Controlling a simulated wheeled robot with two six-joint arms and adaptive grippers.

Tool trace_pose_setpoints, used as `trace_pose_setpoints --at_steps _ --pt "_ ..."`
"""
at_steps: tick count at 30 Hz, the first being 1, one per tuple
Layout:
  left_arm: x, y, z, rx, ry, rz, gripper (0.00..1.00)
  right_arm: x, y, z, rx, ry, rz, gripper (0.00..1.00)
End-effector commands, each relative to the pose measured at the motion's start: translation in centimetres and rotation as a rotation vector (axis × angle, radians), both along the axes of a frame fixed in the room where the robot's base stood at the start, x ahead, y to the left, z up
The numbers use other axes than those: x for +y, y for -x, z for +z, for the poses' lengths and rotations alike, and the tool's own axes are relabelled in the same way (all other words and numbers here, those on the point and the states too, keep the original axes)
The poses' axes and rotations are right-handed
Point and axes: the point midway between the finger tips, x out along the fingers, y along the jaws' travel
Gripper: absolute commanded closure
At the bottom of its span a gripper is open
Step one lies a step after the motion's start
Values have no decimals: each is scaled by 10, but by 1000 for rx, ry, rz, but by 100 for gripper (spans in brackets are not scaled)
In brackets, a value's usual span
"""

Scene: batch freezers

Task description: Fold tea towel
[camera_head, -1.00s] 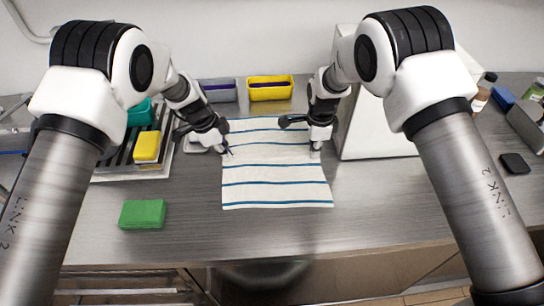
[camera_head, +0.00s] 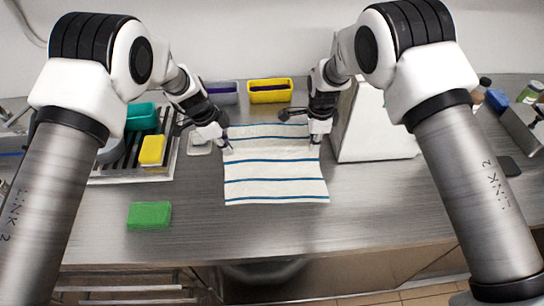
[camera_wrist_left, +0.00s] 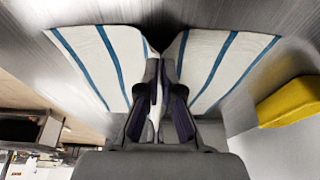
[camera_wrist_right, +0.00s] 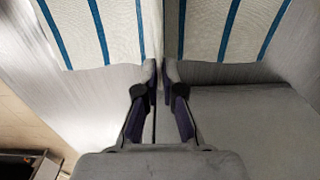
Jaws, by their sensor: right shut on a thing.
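The tea towel (camera_head: 275,172), white with blue stripes, lies on the counter in the middle of the head view, its near part flat. My left gripper (camera_head: 229,147) is at its left edge and my right gripper (camera_head: 315,146) at its right edge, both towards the far end. In the left wrist view the left fingers (camera_wrist_left: 160,75) are close together with the towel (camera_wrist_left: 205,65) drawn up between them. In the right wrist view the right fingers (camera_wrist_right: 161,78) are shut on the towel (camera_wrist_right: 210,30), which rises to a ridge there. The pinched cloth is partly hidden by the fingers.
A green sponge (camera_head: 149,215) lies front left. A drying rack with a yellow sponge (camera_head: 152,149) and teal container (camera_head: 141,116) stands left. A grey bin (camera_head: 222,93) and yellow bin (camera_head: 270,91) are behind; a white box (camera_head: 375,130) stands close right.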

Motion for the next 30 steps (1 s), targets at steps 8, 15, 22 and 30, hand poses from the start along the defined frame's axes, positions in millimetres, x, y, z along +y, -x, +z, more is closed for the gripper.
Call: trace_pose_setpoints --at_steps 8,15,22,30 --pt "-2 0 14 -1 -39 -3 100 0 0 14 -1 0 0 100" --pt "-10 0 72 -1 -266 -7 100 1 0 72 0 -1 0 100" --pt "-9 -1 129 -5 -303 2 100 1 -1 130 -6 0 1 100" --pt "-10 0 179 0 -301 0 100 2 0 179 -1 -1 0 100"
